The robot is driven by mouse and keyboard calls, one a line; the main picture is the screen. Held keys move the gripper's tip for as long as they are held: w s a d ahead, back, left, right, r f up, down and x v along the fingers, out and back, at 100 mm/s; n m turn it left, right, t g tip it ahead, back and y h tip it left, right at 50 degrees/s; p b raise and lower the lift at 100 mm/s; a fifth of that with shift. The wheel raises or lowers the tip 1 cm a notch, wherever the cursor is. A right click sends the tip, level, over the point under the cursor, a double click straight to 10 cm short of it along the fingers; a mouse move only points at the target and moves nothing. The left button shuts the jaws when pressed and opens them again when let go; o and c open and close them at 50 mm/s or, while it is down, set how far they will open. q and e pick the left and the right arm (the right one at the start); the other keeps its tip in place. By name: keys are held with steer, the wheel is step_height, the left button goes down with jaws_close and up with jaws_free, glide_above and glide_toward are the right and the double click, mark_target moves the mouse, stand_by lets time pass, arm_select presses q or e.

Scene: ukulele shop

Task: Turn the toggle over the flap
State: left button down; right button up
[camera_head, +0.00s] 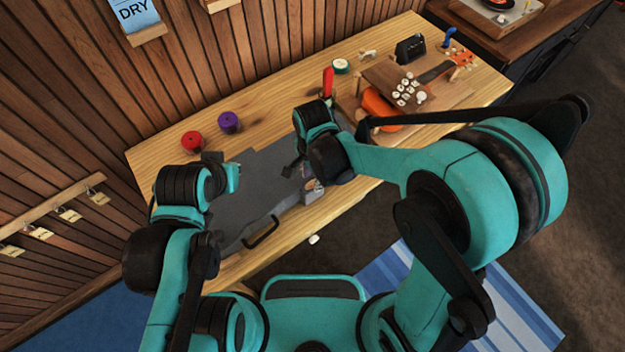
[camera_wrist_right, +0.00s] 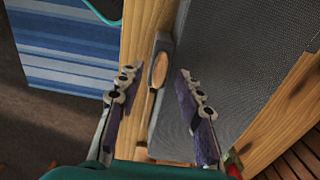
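A grey case (camera_head: 265,185) shaped for a ukulele lies on the wooden bench. In the right wrist view, its grey woven surface (camera_wrist_right: 220,60) fills the right side. A dark grey flap (camera_wrist_right: 165,42) stands at the case's edge, with an oval wooden toggle (camera_wrist_right: 160,69) on it. My right gripper (camera_head: 303,178) is over the case's right edge in the head view. In the wrist view its two fingers (camera_wrist_right: 157,95) are apart, with nothing between the tips; the toggle is just beyond them. My left gripper (camera_head: 222,168) is at the case's left side; its fingers are unclear.
Red (camera_head: 192,141) and purple (camera_head: 228,122) rolls stand at the bench's back left. A red-handled tool (camera_head: 328,82), a green-rimmed roll (camera_head: 341,66) and a wooden instrument body (camera_head: 388,78) with white pegs lie beyond my right gripper. The bench's front edge (camera_head: 300,236) is close to the case.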

steer(key=shift+f, duration=0.6)
steer(key=shift+c, duration=0.3)
jaws_close()
